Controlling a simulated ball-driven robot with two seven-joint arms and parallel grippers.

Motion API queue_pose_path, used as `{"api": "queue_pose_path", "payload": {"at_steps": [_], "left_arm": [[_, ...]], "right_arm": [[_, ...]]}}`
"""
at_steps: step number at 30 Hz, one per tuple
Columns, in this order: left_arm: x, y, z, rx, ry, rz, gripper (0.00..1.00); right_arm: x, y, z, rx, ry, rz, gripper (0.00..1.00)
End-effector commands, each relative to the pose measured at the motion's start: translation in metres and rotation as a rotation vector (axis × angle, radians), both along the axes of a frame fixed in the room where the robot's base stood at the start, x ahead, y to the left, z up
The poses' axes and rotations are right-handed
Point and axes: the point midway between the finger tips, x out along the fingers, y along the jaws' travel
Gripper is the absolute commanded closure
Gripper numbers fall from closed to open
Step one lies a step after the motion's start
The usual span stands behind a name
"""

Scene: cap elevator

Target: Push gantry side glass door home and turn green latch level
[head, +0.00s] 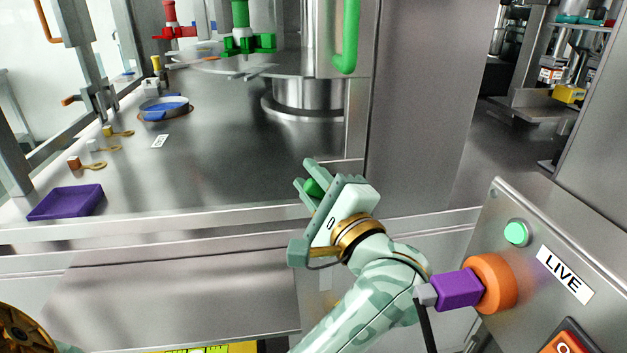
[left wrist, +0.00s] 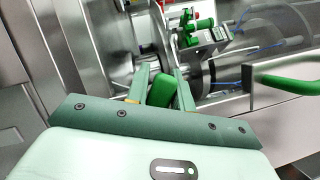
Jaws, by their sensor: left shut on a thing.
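My left gripper (head: 308,180) is shut on a green latch (head: 314,187) at the front edge of the bench, low beside the cabinet's grey post. In the left wrist view the green latch (left wrist: 162,92) sits between the two fingers (left wrist: 161,88). The fingers hide part of the latch, and I cannot tell whether it is level. A long green bar handle (head: 347,38) hangs upright at the upper middle; it also shows in the left wrist view (left wrist: 288,82). The clear glass door itself is hard to make out, so I cannot tell whether it is fully home. My right gripper is not in view.
A panel with a green button (head: 516,233), an orange and purple knob (head: 492,284) and a LIVE label (head: 565,273) stands close right of my left arm. A purple tray (head: 66,202) and a blue-filled dish (head: 164,107) are on the bench (head: 220,165). Its middle is clear.

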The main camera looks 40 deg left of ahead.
Motion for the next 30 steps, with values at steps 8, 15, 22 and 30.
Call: {"api": "queue_pose_path", "payload": {"at_steps": [8,15,22,30], "left_arm": [[0.0004,0.0019,-0.0122,-0.022,0.013,0.004,1.0],[0.0004,0.0019,-0.0121,-0.022,0.013,0.004,0.58],[-0.0002,0.0016,-0.0086,-0.018,0.008,0.003,0.58],[-0.0005,0.0011,-0.0063,-0.015,0.005,0.002,0.58]], "right_arm": [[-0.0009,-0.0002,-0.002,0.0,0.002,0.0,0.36],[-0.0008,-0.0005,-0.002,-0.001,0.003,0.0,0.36],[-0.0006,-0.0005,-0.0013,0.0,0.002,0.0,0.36],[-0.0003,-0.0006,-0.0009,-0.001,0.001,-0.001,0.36]]}}
